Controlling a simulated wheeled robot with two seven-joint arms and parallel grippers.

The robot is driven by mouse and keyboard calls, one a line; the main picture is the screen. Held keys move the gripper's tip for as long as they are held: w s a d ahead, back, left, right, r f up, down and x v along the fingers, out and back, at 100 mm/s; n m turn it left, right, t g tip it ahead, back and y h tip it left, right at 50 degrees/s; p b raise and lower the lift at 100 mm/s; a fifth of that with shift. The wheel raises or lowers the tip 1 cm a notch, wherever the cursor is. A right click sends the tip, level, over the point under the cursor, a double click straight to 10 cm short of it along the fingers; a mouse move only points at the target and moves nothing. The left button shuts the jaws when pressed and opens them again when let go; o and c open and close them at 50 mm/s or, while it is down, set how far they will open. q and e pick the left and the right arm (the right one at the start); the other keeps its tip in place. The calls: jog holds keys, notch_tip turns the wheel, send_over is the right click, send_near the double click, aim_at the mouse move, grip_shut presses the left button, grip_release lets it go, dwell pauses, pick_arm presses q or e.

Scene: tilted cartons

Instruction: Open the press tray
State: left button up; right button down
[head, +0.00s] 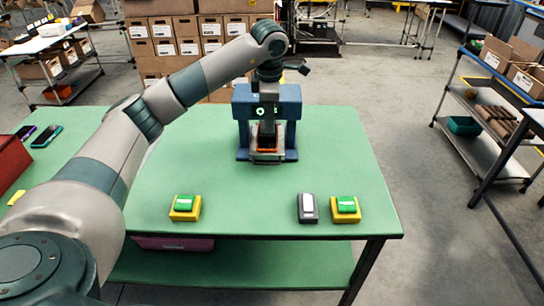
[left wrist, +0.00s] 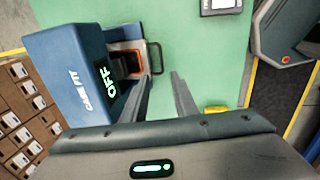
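The blue press (head: 291,104) stands at the back of the green table, with a lit green ring on its front. In the left wrist view the press (left wrist: 72,65) reads "CASE FIT" and "OFF". Its metal tray (head: 267,158) sits low at its front with an orange edge; the tray (left wrist: 124,32) also shows in the left wrist view, partly hidden by the press, with a dark loop handle (left wrist: 160,58) on its outer side. My left gripper (left wrist: 164,74) is open, its fingers apart, one close to the handle; contact cannot be told. My right gripper is not in view.
Two yellow blocks with green tops, left (head: 185,208) and right (head: 345,209), lie near the table's (head: 230,195) front edge. A grey device (head: 308,208) lies beside the right one. Phones (head: 47,136) and a red box (head: 10,160) are at left. The table's middle is clear.

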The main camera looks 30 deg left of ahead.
pick_arm(q)
jog(key=shift+f, duration=0.1)
jog(key=f+p, duration=0.1)
jog(key=f, duration=0.4)
jog(key=w+a+f+p, duration=0.1)
jog(key=f+p, duration=0.1)
jog(key=f, duration=0.3)
jog(key=w+f+p, duration=0.1)
jog(key=f+p, duration=0.1)
jog(key=f, duration=0.4)
jog(key=shift+w+a, duration=0.2)
jog(key=shift+w, duration=0.05)
jog(key=shift+f, duration=0.5)
jog(key=shift+c, duration=0.5)
grip_shut()
jog(key=shift+w, duration=0.1)
